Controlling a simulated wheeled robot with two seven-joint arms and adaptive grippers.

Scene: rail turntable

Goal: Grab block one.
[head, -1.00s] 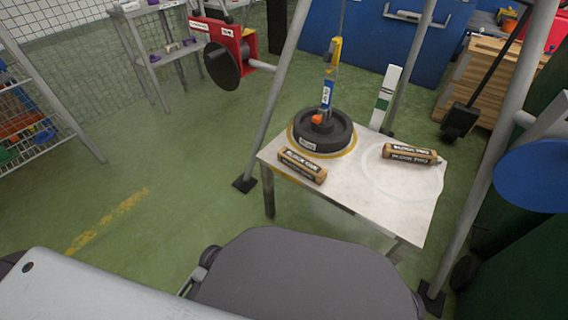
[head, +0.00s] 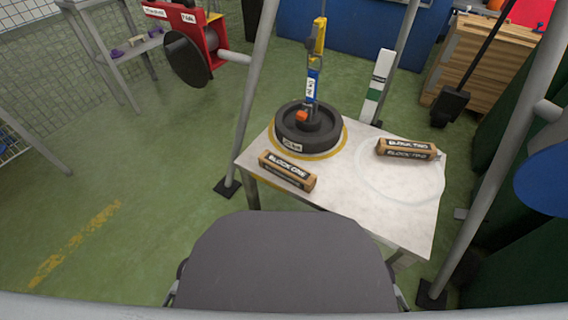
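Block one (head: 287,171) is a brown wooden block with a black "BLOCK ONE" label. It lies on the near left part of the pale table (head: 330,188), in front of the dark round weight. Block two (head: 407,150), a similar brown block with its own label, lies at the right of the table inside a faint pale ring. Neither of my grippers shows in the head view.
Grey frame legs (head: 247,105) flank the table. A red winch (head: 196,38) is at upper left. The left floor is clear.

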